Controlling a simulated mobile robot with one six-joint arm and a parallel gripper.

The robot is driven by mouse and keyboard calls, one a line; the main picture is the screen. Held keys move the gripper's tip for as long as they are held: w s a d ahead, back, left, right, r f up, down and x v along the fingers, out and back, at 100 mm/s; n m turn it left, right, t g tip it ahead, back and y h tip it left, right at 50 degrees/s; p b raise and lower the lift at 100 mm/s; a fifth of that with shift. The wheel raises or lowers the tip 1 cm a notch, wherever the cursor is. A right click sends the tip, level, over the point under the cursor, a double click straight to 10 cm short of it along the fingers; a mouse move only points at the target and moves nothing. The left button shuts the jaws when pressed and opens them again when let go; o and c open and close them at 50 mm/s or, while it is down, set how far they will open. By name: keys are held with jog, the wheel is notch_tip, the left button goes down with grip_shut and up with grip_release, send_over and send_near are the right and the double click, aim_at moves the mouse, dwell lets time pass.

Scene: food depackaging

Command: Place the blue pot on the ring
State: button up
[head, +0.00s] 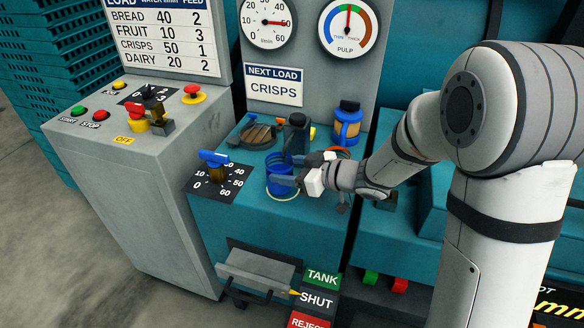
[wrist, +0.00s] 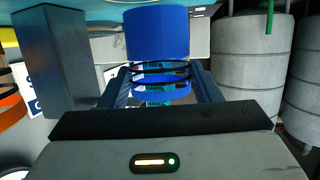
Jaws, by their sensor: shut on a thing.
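My gripper (head: 284,182) is shut on the blue pot (head: 279,163), at the front of the teal machine top. I cannot tell whether the pot touches the surface. An orange ring (head: 338,152) lies behind my gripper, partly hidden by it.
A dark upright block (head: 297,135) stands just behind the pot. Another blue container (head: 347,125) with a dark top stands at the back right. A round brown lid-like piece (head: 258,134) lies at the back left. A blue-handled dial (head: 215,163) stands left of the pot.

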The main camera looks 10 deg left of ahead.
jog(key=shift+w+d+f, duration=0.1)
jog(key=shift+w+f, duration=0.2)
jog(key=shift+w, duration=0.25)
jog(key=shift+w+f, duration=0.3)
jog(key=shift+w, duration=0.25)
jog(key=shift+s+f, duration=0.1)
jog(key=shift+f, duration=0.1)
jog(key=shift+f, duration=0.1)
jog(key=shift+f+b, duration=0.15)
jog(key=shift+b, duration=0.15)
jog(key=o, duration=1.1)
jog(key=shift+c, duration=0.2)
jog(key=shift+r, duration=0.35)
jog(key=p+v, duration=0.1)
jog(key=v, duration=1.1)
